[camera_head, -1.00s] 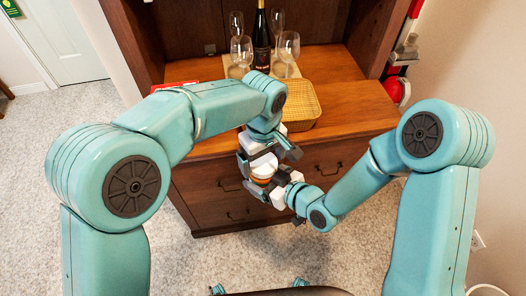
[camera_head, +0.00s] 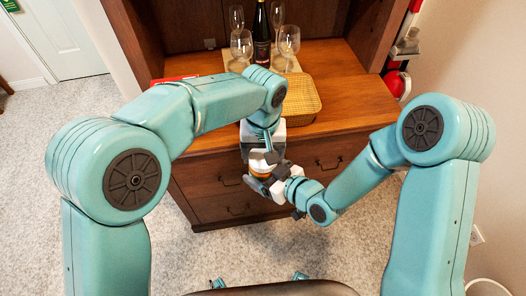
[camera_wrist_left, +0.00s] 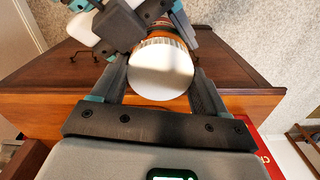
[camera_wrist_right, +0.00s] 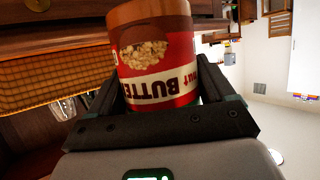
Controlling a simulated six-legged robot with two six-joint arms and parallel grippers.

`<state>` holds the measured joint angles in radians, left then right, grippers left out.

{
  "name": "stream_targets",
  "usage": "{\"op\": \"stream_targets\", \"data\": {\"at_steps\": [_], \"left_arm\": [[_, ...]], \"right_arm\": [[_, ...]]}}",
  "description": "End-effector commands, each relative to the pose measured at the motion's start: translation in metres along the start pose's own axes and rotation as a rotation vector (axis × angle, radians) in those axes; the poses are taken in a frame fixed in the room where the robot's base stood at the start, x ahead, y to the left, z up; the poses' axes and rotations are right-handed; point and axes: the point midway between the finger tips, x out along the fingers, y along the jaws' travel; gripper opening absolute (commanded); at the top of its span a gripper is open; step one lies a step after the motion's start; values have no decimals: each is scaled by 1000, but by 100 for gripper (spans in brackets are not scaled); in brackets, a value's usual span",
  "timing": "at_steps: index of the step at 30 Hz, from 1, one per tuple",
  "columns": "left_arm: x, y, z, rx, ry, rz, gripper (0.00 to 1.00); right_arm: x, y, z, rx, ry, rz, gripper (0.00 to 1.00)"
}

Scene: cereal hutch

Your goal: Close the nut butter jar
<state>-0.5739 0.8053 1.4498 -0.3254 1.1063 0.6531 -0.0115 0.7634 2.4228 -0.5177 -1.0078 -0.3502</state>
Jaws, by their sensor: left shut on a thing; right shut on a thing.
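The nut butter jar (camera_wrist_right: 160,85) has a red and white label and a brown body, and hangs in the air in front of the hutch. My right gripper (camera_wrist_right: 165,95) is shut on its sides; the label reads upside down in the right wrist view. The white ribbed lid (camera_wrist_left: 162,70) is between the fingers of my left gripper (camera_wrist_left: 160,88), which is shut on it. The lid lies against the jar's mouth end; I cannot tell whether it is fully seated. In the head view the jar (camera_head: 260,171) is small and partly hidden by both grippers.
The hutch counter (camera_head: 350,105) is behind the grippers, with a wicker basket (camera_head: 302,98), a dark bottle (camera_head: 261,35) and several wine glasses on it. A red item (camera_head: 172,79) lies at the left. Drawers are below. The carpet in front is clear.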

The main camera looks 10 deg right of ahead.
Motion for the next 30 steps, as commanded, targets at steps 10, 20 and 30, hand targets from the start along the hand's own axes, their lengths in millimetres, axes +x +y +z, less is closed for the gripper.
{"op": "stream_targets", "data": {"at_steps": [10, 20, 30], "left_arm": [[0, 0, 0, -4, 1, 1, 99], [-14, 0, -1, -5, 4, 1, 99], [-46, 0, 0, -5, 0, 0, 99]], "right_arm": [[0, 0, -1, -1, 2, 0, 0], [0, 0, -1, -1, 3, 0, 0], [0, 0, -1, -1, 3, 0, 0]]}}
